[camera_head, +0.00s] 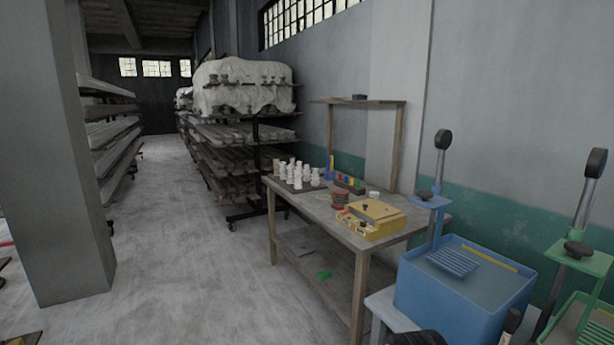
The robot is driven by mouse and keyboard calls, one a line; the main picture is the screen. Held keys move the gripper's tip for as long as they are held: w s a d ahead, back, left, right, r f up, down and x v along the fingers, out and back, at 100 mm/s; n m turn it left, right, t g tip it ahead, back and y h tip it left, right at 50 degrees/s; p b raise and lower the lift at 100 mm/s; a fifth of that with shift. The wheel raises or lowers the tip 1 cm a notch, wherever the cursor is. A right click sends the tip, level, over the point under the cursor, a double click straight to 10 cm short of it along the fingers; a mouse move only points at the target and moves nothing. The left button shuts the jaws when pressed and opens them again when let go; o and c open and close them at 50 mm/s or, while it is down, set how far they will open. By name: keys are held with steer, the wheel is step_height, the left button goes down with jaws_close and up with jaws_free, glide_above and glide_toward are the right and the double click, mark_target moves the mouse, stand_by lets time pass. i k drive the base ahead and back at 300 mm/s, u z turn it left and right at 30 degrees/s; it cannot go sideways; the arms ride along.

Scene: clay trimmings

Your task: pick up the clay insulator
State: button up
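Several small white pieces that look like clay insulators (299,174) stand upright, close together, on a dark board (291,187) at the far left end of the wooden table (316,205). They partly hide one another, and I cannot tell a particular one apart. My gripper is not recognisable in this view. Nothing is seen touching the white pieces.
On the table are a yellow box (370,219), reddish stacked discs (339,199) and coloured items behind. Loaded racks (235,150) stand behind. A grey pillar (62,160) is left; floor (190,240) between is clear.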

mark_target(306, 174)
steer(key=u, duration=0.5)
steer(key=k, duration=0.6)
steer(key=u, duration=0.7)
steer(key=i, duration=3.8)
steer(key=z, duration=0.35)
steer(key=i, duration=2.2)
steer(key=z, duration=1.05)
steer(key=i, duration=1.35)
steer(key=z, duration=1.1)
